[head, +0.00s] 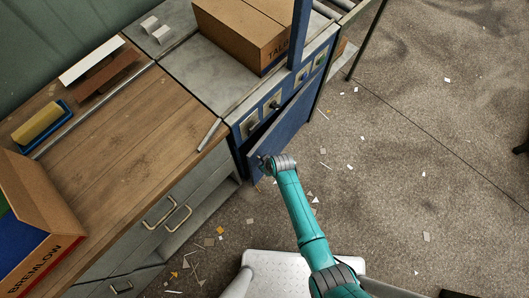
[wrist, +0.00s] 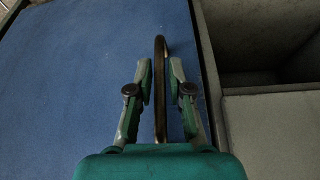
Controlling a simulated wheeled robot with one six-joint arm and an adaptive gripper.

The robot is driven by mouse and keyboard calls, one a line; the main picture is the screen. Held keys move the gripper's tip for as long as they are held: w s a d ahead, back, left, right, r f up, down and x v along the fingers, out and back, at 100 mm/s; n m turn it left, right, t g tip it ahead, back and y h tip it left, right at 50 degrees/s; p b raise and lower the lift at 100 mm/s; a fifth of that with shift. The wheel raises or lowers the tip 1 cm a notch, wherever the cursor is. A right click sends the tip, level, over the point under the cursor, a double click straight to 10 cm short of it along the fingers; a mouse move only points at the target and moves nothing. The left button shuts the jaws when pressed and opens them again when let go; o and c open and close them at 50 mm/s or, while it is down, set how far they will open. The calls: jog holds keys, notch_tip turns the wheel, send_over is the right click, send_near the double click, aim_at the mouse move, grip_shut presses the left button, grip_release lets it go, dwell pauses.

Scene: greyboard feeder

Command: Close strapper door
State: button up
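The strapper door (head: 291,125) is a blue panel on the front of the blue strapper (head: 236,131). In the head view it stands ajar, with a dark gap behind its top edge. My gripper (head: 262,161) is at the door's near end. In the wrist view the blue door (wrist: 70,75) fills the left and middle, and a dark bar handle (wrist: 160,85) stands upright on it. My gripper (wrist: 160,72) is open, with one finger on each side of the handle and small gaps visible. The handle is hidden in the head view.
A cardboard box (head: 240,38) sits on the strapper's grey top. A wooden bench (head: 125,130) with handled drawers stands left. Grey cabinet compartments (wrist: 255,35) show beyond the door's edge. The floor (head: 430,130) at right is open, with scattered scraps.

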aim_at(256, 157)
grip_shut()
jog(key=w+a, duration=0.2)
jog(key=a, duration=0.1)
jog(key=w+a, duration=0.1)
jog(key=a, duration=0.1)
jog(key=shift+r, duration=0.1)
jog(key=o, duration=0.6)
grip_release()
jog(key=shift+a, duration=0.1)
jog(key=v, duration=1.2)
